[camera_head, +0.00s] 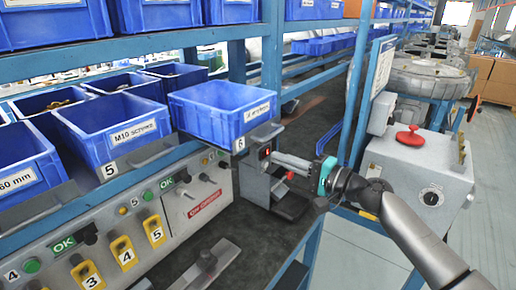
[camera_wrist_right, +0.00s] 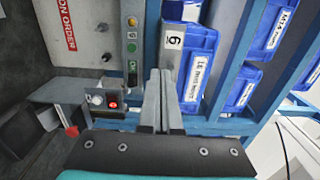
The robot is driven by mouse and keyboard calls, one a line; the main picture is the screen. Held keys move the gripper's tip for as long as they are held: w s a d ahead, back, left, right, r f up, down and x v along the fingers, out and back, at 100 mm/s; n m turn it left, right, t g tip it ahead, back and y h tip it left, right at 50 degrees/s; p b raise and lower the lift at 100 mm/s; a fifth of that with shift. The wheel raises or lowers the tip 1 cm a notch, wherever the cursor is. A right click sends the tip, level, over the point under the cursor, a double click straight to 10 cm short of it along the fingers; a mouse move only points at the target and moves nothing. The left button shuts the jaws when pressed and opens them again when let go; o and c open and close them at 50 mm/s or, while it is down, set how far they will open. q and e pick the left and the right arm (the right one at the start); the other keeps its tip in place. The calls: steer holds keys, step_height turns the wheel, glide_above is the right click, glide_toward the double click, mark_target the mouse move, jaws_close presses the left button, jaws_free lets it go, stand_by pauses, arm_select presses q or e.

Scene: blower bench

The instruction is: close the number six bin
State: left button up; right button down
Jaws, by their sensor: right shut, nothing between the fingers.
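The number six bin (camera_head: 205,118) is an open-topped blue bin on the shelf rail, with a white label on its front and a "6" tag (camera_head: 240,143) at its front corner. In the wrist view the "6" tag (camera_wrist_right: 175,40) and the blue side of the bin (camera_wrist_right: 194,90) show just beyond the fingers. My right gripper (camera_head: 275,158) is shut and empty, its fingers pointing left, below and right of the bin's front. It also shows in the wrist view (camera_wrist_right: 160,75). Whether the fingertips touch the bin is unclear. My left gripper is not in view.
The number five bin (camera_head: 120,130) stands left of it. A grey box with a red light (camera_head: 262,170) stands close by the right fingers. A control panel (camera_head: 180,205) with buttons and yellow switches runs below the rail. A blue post (camera_head: 355,90) stands behind my right arm.

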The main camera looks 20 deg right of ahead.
mark_target(223, 137)
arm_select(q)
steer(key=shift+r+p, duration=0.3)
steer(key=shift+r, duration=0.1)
arm_select(e)
steer(key=x, duration=0.7)
steer(key=shift+w+a, duration=0.1)
steer(key=b+x, duration=0.4)
steer(key=x, duration=0.4)
steer(key=shift+f+b, duration=0.15)
steer(key=shift+b, duration=0.15)
steer(key=b+x, duration=0.1)
steer(key=x, duration=0.2)
steer(key=shift+w+a, duration=0.4)
steer(key=shift+r, duration=0.25)
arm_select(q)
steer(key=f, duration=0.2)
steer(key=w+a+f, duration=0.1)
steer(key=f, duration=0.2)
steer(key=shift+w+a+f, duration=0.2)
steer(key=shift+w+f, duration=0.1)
arm_select(e)
steer(key=shift+s, duration=0.2)
